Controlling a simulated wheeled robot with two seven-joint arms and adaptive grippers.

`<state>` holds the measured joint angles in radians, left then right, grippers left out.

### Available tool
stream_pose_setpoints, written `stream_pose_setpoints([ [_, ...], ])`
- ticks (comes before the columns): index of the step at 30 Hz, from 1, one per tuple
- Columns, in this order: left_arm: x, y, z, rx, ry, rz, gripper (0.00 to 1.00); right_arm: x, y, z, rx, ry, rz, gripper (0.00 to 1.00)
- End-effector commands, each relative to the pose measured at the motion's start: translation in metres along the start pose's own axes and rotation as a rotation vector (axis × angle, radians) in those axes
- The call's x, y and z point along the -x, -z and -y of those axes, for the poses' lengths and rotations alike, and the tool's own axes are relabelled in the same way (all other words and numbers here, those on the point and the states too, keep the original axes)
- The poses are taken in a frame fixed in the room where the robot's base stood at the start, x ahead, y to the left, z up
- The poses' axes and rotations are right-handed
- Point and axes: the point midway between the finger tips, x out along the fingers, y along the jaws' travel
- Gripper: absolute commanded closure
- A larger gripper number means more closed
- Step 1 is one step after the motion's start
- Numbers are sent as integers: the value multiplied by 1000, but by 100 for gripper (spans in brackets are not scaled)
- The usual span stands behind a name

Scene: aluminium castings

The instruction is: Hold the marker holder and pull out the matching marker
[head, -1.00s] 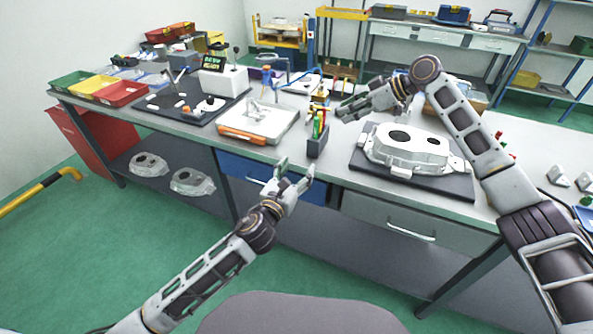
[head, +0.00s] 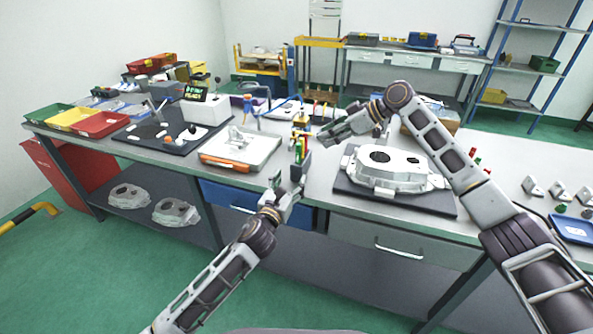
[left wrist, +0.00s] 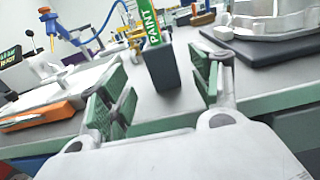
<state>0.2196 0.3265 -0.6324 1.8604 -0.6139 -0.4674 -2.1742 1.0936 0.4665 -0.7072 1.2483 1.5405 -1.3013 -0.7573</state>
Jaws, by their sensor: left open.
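The marker holder (head: 302,168) is a dark upright block near the table's front edge, with coloured markers (head: 299,145) standing in it. In the left wrist view the holder (left wrist: 163,70) shows ahead, between the two fingers in the picture, with a green marker lettered PAINT (left wrist: 151,26) rising from it. My left gripper (head: 289,186) is open and empty at the front edge, just short of the holder; I see no contact. My right gripper (head: 325,133) is above the table, right of the markers; its fingers look apart and empty.
A casting (head: 385,165) sits on a dark mat (head: 398,197) to the right. A pale tray-like board (head: 240,148) with an orange-handled tool (head: 226,164) lies to the left. A drawer front (head: 240,204) is below the left gripper's area.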

Motion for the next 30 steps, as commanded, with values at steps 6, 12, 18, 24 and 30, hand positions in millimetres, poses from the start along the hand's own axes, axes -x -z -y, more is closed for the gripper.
stream_pose_setpoints([
  [6,-22,-1,0,1,-1,1,37,0,0,0,0,0,0,64],
  [12,-41,-1,0,1,1,1,37,0,0,0,0,0,0,64],
  [18,-56,-1,0,0,-1,1,37,0,0,0,0,0,0,64],
  [24,-65,0,0,1,0,1,37,0,0,0,0,0,0,64],
  [30,-67,0,0,0,0,1,37,0,0,0,0,0,0,64],
])
